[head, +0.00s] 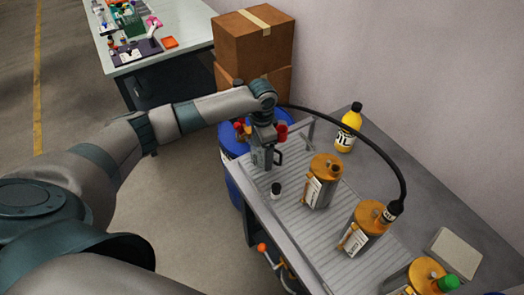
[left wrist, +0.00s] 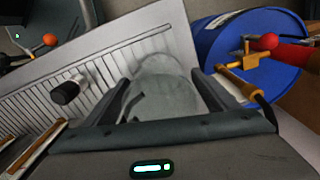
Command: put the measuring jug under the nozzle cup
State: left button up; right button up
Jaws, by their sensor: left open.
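The measuring jug (left wrist: 165,92) is clear and greyish, with a dark handle on its left side in the left wrist view. It stands on the ribbed tray near the tray's far left end. My left gripper (head: 266,158) is over the jug, and its two open fingers (left wrist: 165,100) lie either side of it. In the head view the gripper hides most of the jug. A red cup-like piece (head: 282,131) shows just behind the gripper, by the blue drum; I cannot tell whether it is the nozzle cup. My right gripper is out of view.
The ribbed tray (head: 300,215) holds a small black-capped bottle (head: 276,190) and several orange-topped canisters (head: 323,181). A black hose (head: 375,150) arches over them. A blue drum (head: 232,145) stands at the tray's end. A yellow bottle (head: 349,127) is behind.

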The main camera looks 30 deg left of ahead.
pick_arm(q)
notch_tip(320, 180, up, 12)
jog(key=b, duration=0.2)
dwell(0.4)
dwell(0.6)
